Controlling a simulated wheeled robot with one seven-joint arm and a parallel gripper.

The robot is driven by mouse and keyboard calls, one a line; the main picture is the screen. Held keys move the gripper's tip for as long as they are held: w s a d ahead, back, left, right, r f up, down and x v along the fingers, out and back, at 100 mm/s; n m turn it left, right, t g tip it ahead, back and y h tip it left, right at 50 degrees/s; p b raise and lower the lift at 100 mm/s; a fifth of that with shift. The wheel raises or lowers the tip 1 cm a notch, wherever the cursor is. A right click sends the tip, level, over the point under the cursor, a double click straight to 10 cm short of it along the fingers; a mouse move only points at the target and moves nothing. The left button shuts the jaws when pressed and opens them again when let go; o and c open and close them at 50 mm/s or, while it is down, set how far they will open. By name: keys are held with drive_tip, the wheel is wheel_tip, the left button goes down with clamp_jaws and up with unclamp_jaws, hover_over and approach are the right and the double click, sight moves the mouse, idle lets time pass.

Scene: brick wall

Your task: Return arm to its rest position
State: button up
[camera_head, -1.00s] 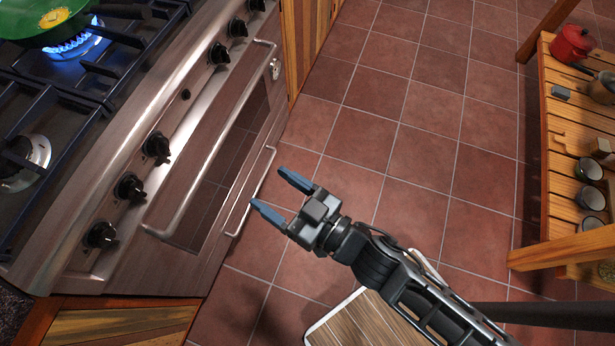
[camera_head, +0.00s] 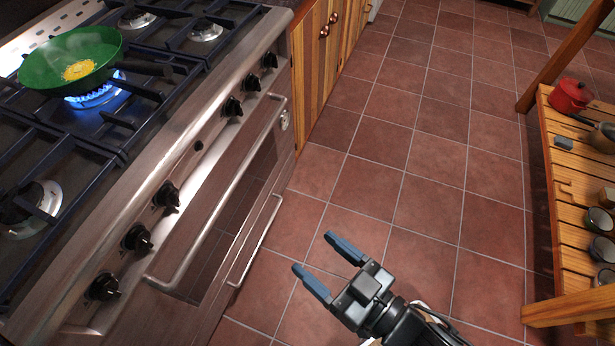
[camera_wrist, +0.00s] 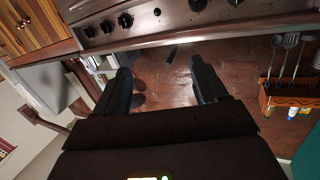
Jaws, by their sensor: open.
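My gripper (camera_head: 328,268) is open and empty in the head view, over the tiled floor in front of the stove. Its two blue-tipped fingers are spread and point up and left toward the oven door. In the wrist view my gripper (camera_wrist: 162,88) also shows its two dark fingers apart, with nothing between them. My arm runs from the gripper down to the bottom edge of the head view, where the rest of it is out of frame.
The stove (camera_head: 180,130) stands at left, with a green pan (camera_head: 45,75) of egg over a lit blue flame. A slatted wooden shelf (camera_head: 565,180) with pots and cups is at right. The tiled floor (camera_head: 400,150) between them is clear.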

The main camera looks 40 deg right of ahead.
drive_tip(key=s+d+r+g+h, duration=0.1)
drive_tip(key=s+d+r, duration=0.3)
drive_tip(key=s+r, duration=0.2)
drive_tip(key=s+d+r+m+g+h, duration=0.1)
drive_tip(key=s+d+r+h, duration=0.1)
drive_tip(key=s+d+r, duration=0.2)
drive_tip(key=s+r, duration=0.2)
drive_tip(key=s, duration=0.2)
drive_tip(key=shift+s+r+m+h, duration=0.3)
drive_tip(key=shift+s+r, duration=0.05)
